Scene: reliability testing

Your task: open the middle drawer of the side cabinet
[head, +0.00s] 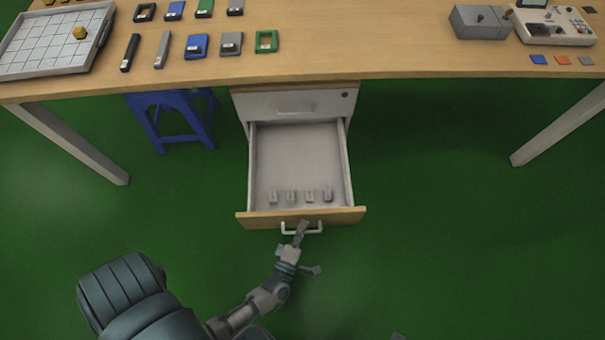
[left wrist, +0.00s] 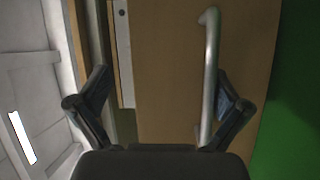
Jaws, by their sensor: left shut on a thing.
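The side cabinet (head: 295,104) stands under the table, its top drawer shut. The drawer below it, the middle drawer (head: 290,160), is pulled far out, with several small grey pieces lying inside near its front. Its wooden front carries a pale bar handle (head: 287,230). In the left wrist view the handle (left wrist: 210,70) runs between the fingers of the gripper (left wrist: 165,85), close to the right one. Any lower drawer is hidden.
The wooden table (head: 380,50) spans the top, with a white tray (head: 45,60), several small blocks, a grey box (head: 480,22) and a device (head: 555,25) on it. A blue stool (head: 175,115) stands left of the cabinet. The green floor (head: 440,220) to the right is clear.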

